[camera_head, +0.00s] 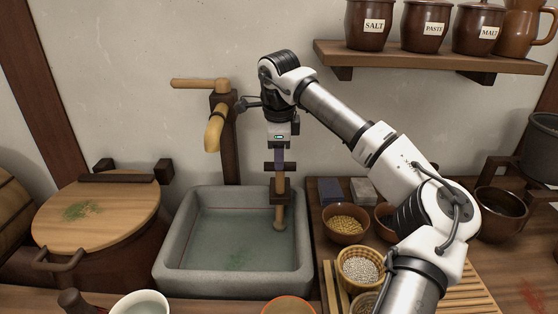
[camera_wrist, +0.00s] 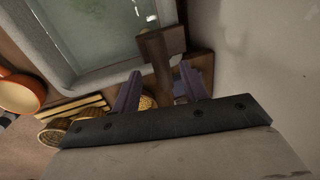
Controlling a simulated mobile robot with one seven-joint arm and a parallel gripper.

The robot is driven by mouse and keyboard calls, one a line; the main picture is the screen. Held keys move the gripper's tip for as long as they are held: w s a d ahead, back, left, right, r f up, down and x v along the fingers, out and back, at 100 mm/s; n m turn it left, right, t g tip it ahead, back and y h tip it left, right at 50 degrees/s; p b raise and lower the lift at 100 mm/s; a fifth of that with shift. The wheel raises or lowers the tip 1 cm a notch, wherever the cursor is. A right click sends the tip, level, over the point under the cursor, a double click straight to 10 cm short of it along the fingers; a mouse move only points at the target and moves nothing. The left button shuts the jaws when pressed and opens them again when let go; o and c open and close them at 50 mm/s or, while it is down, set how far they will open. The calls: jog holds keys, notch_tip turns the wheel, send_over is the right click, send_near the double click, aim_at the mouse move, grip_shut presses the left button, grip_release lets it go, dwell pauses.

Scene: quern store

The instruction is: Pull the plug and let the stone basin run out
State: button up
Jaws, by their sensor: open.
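The grey stone basin (camera_head: 168,262) holds greenish water (camera_head: 238,235) with green specks; a thin reddish line runs along its inner wall. A wooden plug rod (camera_head: 280,184) stands upright at the basin's back right, passing a dark wooden block, its rounded lower end in the water. A dark crosspiece sits near its top. My gripper (camera_head: 279,160) points down over the rod's top. In the wrist view, its purple fingers (camera_wrist: 160,84) are apart, with the wooden rod (camera_wrist: 158,62) showing between them. I cannot tell whether either finger touches it. The drain is not visible.
A wooden spout (camera_head: 214,133) on a post stands behind the basin. A lidded vat (camera_head: 100,208) is at left. Bowls of grain (camera_head: 345,224) and a basket (camera_head: 360,266) stand close at right. A shelf (camera_head: 430,60) with labelled jars hangs above.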

jog(key=shift+w+f, duration=0.15)
jog(key=shift+f, duration=0.55)
jog(key=shift+w+f, duration=0.15)
jog(key=shift+f, duration=0.55)
jog(key=shift+c, duration=0.3)
grip_shut()
